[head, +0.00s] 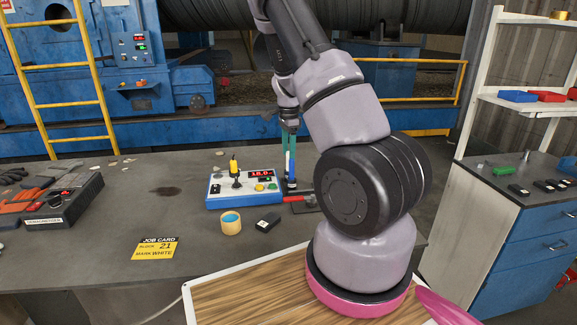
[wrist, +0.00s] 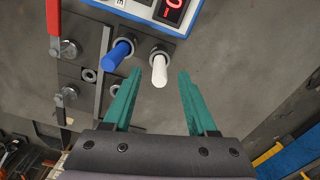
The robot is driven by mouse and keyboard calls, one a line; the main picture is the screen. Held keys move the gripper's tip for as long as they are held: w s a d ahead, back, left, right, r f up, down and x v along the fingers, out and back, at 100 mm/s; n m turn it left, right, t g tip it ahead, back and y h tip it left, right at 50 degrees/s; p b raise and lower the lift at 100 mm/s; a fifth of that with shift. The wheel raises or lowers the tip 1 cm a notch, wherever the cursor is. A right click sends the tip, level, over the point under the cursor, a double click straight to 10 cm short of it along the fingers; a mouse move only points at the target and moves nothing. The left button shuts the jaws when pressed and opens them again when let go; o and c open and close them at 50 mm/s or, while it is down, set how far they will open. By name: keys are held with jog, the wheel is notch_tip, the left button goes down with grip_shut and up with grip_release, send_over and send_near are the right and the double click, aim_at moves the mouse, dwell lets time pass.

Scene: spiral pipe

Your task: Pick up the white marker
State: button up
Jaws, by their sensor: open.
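The white marker (wrist: 159,70) stands in a ringed hole of a dark holder (wrist: 98,75) in the wrist view, its end pointing toward the camera. A blue marker (wrist: 118,54) stands in the hole just left of it. My gripper (wrist: 159,76) is open, its two teal fingers on either side of the white marker in the picture, with gaps visible on both sides. I cannot tell how far the fingertips are above it.
The blue and white control box (head: 243,188) adjoins the holder. A red bar (wrist: 54,18) lies at the holder's left in the wrist view.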

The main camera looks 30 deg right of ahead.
jog(key=shift+f, duration=0.55)
grip_shut()
jog(key=shift+r, duration=0.15)
